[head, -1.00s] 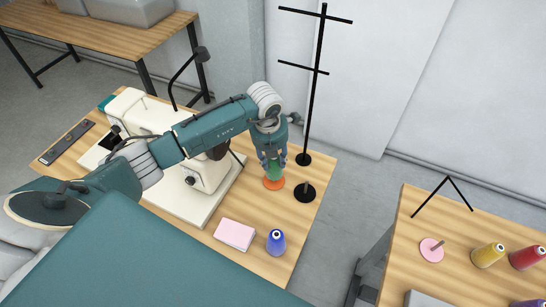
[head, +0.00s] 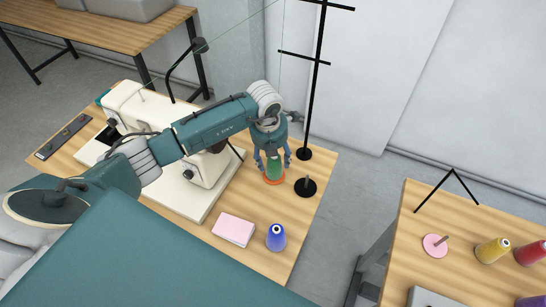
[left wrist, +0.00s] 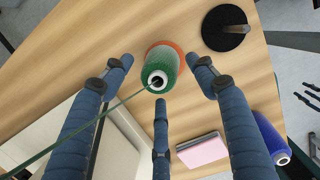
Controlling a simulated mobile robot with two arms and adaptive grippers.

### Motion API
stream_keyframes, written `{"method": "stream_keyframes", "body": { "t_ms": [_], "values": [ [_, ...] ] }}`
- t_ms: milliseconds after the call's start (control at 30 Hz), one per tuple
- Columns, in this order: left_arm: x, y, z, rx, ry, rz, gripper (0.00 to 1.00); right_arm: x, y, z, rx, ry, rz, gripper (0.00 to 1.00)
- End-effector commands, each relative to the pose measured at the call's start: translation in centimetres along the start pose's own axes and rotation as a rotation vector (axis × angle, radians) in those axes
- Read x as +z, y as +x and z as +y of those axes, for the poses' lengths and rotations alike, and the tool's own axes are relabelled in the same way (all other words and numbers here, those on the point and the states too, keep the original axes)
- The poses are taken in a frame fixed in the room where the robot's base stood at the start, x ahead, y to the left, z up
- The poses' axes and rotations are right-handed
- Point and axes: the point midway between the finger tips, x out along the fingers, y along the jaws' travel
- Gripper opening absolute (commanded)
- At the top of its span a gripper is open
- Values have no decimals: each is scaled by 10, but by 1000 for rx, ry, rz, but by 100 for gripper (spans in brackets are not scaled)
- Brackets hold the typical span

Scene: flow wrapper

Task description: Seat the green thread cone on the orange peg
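The green thread cone (head: 274,170) stands upright over the round orange base (head: 266,181) of the orange peg, near the table's right edge. In the left wrist view the cone (left wrist: 161,66) shows its white top ring, and part of the orange base (left wrist: 178,46) shows behind it. The peg is hidden by the cone. My left gripper (head: 272,157) is around the cone from above. Its fingers (left wrist: 160,78) are spread apart with gaps to the cone. Dark fingers at the right edge of the left wrist view look like my right gripper (left wrist: 310,95).
A black peg stand (head: 306,187) is close right of the cone. A blue cone (head: 276,237) and pink block (head: 234,230) sit nearer. The sewing machine (head: 200,168) is at left. Green thread (left wrist: 100,122) runs from the cone. A second table (head: 410,250) is at right.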

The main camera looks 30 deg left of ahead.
Motion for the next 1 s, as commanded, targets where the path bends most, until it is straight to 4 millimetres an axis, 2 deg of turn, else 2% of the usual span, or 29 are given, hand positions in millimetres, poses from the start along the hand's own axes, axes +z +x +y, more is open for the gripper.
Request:
{"method": "stream_keyframes", "body": {
  "t_ms": [167, 267, 700, 833, 1000],
  "values": [
    [0, -1, 0, 0, 0, 1, 58, 2, 0, 4, 4, -1, -2, 40],
    [1, -9, 0, 0, 0, -2, 58, 2, 0, 3, 4, 0, -2, 40],
    [1, -96, 1, 1, 1, -3, 58, 1, 0, 2, 2, 0, -1, 40],
    [1, -112, 0, 0, 0, -2, 58, 1, 0, 1, 1, 0, -1, 40],
    [0, -120, 0, 0, 0, 0, 58, 1, 0, 1, 1, 0, -1, 40]
  ]
}}
